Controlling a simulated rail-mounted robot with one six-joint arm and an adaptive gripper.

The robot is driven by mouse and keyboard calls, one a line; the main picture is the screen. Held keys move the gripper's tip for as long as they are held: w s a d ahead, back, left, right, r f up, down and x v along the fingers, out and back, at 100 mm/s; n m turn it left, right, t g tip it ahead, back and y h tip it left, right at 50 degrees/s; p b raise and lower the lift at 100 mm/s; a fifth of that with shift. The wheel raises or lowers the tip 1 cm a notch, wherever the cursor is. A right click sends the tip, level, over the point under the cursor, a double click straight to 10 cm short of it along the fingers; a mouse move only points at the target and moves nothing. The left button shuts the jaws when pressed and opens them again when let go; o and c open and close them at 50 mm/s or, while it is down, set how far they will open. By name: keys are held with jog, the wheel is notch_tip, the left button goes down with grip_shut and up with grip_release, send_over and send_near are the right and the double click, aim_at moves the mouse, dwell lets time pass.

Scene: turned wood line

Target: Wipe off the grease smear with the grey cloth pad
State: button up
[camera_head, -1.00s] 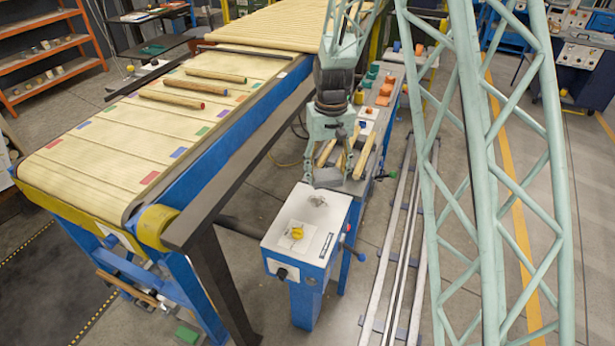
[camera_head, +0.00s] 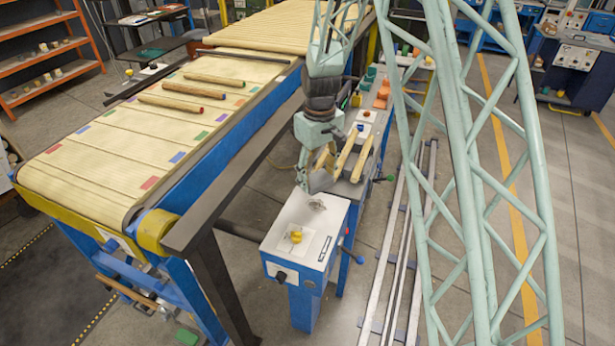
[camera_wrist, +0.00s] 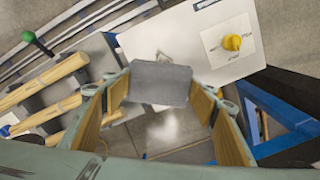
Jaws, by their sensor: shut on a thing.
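The grey cloth pad (camera_wrist: 160,82) is between the two finger pads of my gripper (camera_wrist: 162,92) in the wrist view. My gripper (camera_head: 316,183) is shut on it and points down at the far edge of the white-topped blue cabinet (camera_head: 285,222). The grease smear (camera_head: 317,205) is a small grey patch on the cabinet's white top, just in front of my gripper in the head view. In the wrist view the smear (camera_wrist: 162,56) shows just beyond the pad, partly hidden by it. I cannot tell whether the pad touches the top.
A yellow knob (camera_head: 296,236) on a white plate stands on the same top, nearer the front. Wooden spindles (camera_head: 354,151) lie behind my gripper. A dark beam (camera_head: 245,160) and the conveyor (camera_head: 120,150) run along the left. Floor rails (camera_head: 405,250) lie to the right.

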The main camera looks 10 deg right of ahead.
jog(key=a+n, duration=0.1)
jog(key=n, duration=0.1)
jog(key=w+a+n+p, duration=0.1)
jog(key=n, duration=0.1)
jog(key=a+n, duration=0.1)
jog(key=n, duration=0.1)
jog(key=shift+w+f+p, duration=0.15)
jog(key=shift+f+p, duration=0.15)
jog(key=shift+f, duration=0.05)
jog(key=shift+f, duration=0.1)
